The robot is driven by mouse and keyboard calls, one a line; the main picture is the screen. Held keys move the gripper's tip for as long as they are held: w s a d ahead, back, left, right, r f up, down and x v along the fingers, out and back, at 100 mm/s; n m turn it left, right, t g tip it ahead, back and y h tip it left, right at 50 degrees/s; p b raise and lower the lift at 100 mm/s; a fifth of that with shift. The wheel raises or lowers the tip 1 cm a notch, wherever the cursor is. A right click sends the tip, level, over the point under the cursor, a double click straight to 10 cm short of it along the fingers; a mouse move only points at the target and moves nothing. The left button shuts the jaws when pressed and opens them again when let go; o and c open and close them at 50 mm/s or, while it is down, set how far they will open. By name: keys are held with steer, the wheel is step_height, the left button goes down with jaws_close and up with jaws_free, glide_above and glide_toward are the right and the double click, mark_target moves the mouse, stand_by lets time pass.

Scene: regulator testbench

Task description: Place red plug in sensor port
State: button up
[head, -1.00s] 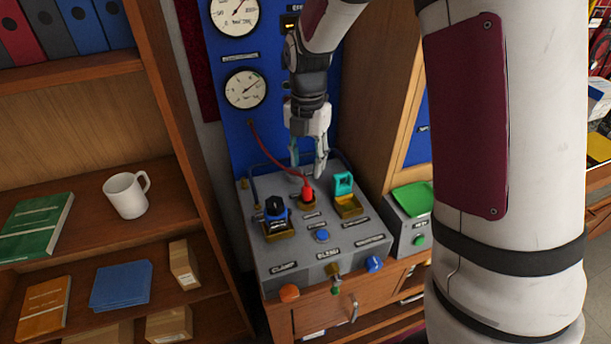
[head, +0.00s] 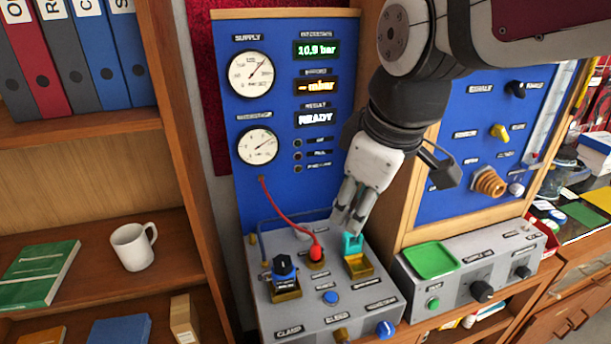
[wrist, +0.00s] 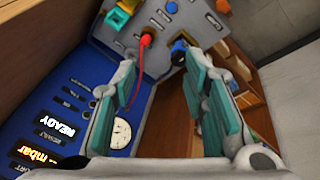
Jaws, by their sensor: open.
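The red plug (head: 316,250) stands upright in a brass-coloured socket (head: 317,263) on top of the grey bench box (head: 298,314). Its red cable (head: 283,212) runs to the blue gauge panel (head: 247,188). Which socket is the sensor port cannot be read from the labels. My gripper (head: 347,221) is open and empty, above and right of the plug, near the teal block. In the wrist view, the open fingers (wrist: 160,60) point towards the box, with the red plug (wrist: 146,40) beyond them, apart from both.
A blue-topped fitting (head: 284,272) sits left of the plug, and a teal block in a brass holder (head: 357,264) sits right. The panel displays read 10.9 bar, - mbar and READY. A white mug (head: 132,247) stands on the left shelf. A green tray (head: 432,260) lies right.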

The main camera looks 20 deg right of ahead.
steer(key=s+m+t, duration=0.1)
steer(key=s+m, duration=0.6)
steer(key=shift+r+m+t, duration=0.25)
steer(key=shift+m+t, duration=0.05)
steer(key=shift+m, duration=0.1)
